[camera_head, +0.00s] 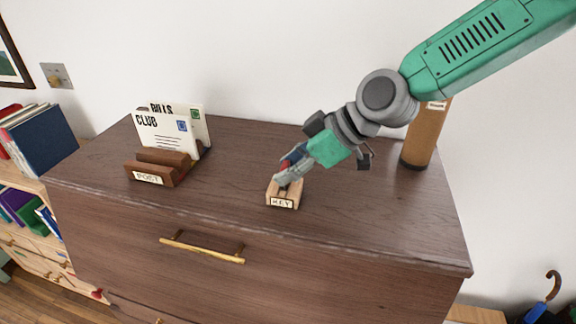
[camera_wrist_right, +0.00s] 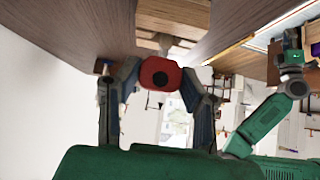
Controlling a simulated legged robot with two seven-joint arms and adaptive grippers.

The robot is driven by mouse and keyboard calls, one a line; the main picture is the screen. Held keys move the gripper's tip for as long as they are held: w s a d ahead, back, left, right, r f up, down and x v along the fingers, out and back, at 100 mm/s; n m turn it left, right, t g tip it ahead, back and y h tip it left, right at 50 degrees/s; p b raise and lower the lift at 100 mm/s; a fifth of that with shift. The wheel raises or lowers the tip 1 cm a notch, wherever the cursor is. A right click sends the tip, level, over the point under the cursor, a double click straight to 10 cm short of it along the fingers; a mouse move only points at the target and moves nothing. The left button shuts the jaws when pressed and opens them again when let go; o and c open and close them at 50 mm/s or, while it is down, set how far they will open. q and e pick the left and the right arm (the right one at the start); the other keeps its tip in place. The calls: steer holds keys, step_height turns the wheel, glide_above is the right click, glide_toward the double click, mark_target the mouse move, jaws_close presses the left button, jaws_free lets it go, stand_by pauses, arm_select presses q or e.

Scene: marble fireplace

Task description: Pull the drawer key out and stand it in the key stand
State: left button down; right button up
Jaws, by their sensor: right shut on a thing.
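The key stand (camera_head: 284,203) is a small light wooden block labelled KEY on the dresser top. My right gripper (camera_head: 288,170) is right over it, pointing down, its fingers shut on the key. The key's red head with a dark hole (camera_wrist_right: 161,78) shows between the fingers (camera_wrist_right: 160,90) in the right wrist view. The stand also shows beyond the red head (camera_wrist_right: 160,43). What looks like my left gripper (camera_wrist_right: 291,55) is small at the right of that view; its jaws are unclear.
A wooden letter holder (camera_head: 160,170) labelled POST, with envelopes, stands to the left. A brown cylinder (camera_head: 422,135) stands at the back right, behind my right arm. The drawer front has a brass handle (camera_head: 202,250). The dresser top is clear between these things.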

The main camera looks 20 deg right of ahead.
steer(key=shift+f, duration=0.35)
steer(key=o, duration=1.1)
steer(key=shift+r, duration=0.1)
step_height(320, 180, up, 5)
steer(key=p, duration=0.4)
step_height(320, 180, up, 2)
steer(key=shift+p, duration=0.5)
steer(key=shift+r, duration=0.95)
